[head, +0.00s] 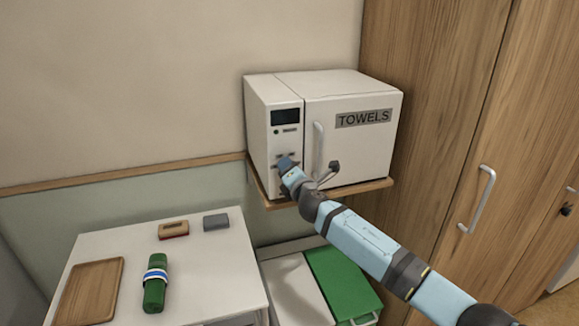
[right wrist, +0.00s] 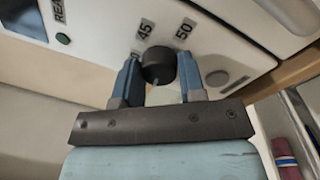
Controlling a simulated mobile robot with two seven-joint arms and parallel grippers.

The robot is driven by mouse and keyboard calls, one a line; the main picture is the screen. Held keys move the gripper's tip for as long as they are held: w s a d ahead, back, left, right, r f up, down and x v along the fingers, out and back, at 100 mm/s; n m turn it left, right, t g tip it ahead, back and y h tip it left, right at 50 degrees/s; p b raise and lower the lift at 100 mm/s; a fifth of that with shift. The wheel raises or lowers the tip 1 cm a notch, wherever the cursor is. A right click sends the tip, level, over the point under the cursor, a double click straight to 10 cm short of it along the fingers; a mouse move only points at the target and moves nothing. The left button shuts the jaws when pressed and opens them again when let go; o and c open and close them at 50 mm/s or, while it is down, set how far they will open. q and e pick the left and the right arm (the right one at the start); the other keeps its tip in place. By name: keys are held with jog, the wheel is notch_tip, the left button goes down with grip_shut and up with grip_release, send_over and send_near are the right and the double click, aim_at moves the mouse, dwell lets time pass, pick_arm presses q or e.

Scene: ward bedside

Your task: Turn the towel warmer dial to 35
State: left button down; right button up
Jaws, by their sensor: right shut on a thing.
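The towel warmer (head: 354,146) is a white box marked TOWELS on a wooden shelf, its door closed. My right gripper (head: 287,166) reaches its left control panel and hides the dial in the head view. In the right wrist view the dark round dial (right wrist: 158,63) sits between the two blue fingers of my right gripper (right wrist: 158,78), which is shut on it. Labels 45 and 50 show beside the dial; another label is partly covered by a finger. A pale mark shows at the dial's lower edge; I cannot tell the exact setting. My left gripper is out of view.
The warmer's door handle (head: 318,149) is just right of the gripper. Below left, a white table (head: 207,265) carries a wooden tray (head: 88,291), a green roll (head: 154,290) and two small blocks. A green-lidded bin (head: 343,283) stands under the shelf. Wooden cabinets (head: 428,100) close off the right.

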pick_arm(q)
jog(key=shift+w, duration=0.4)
pick_arm(e)
jog(key=shift+n, duration=0.8)
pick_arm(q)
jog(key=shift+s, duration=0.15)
pick_arm(e)
jog(key=o, duration=0.9)
pick_arm(q)
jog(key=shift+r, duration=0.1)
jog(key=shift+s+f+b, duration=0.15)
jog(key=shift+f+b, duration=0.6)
jog(key=shift+b, duration=0.15)
pick_arm(e)
jog(key=v, duration=1.4)
jog(key=shift+w, duration=0.1)
